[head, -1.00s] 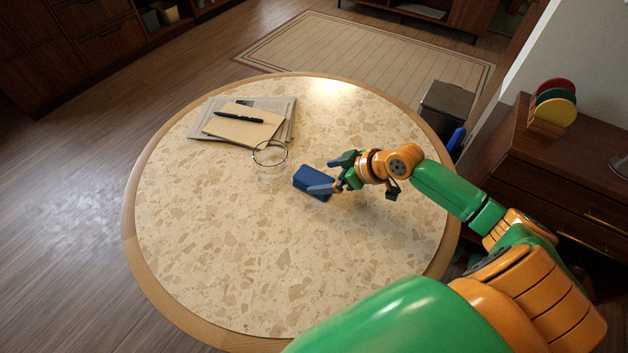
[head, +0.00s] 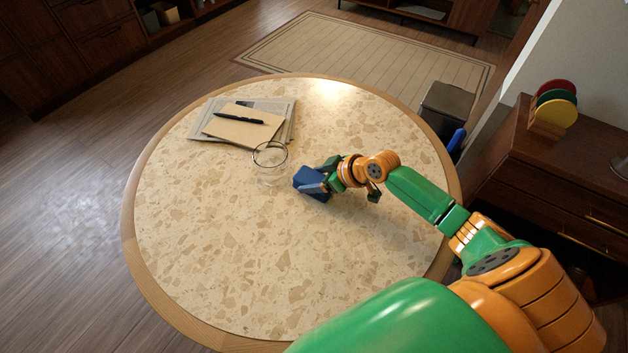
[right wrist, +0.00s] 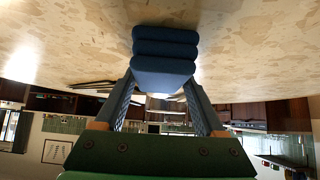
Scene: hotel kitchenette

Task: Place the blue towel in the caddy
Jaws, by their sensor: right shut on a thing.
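The blue towel (head: 308,184) is a small folded block on the round table, right of the glass. In the right wrist view the towel (right wrist: 165,48) shows its stacked folds between my fingers, close to the tabletop. My right gripper (head: 321,181) is shut on the towel, one finger on each side; it also shows in the right wrist view (right wrist: 162,82). I cannot tell whether the towel touches the table. No caddy can be made out with certainty. My left gripper is not in view.
A clear glass (head: 270,162) stands close left of the towel. Papers with a notebook (head: 240,127) and a black pen (head: 238,118) lie farther back. A dark bin (head: 446,104) stands beyond the table's right edge. The table's front and left are clear.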

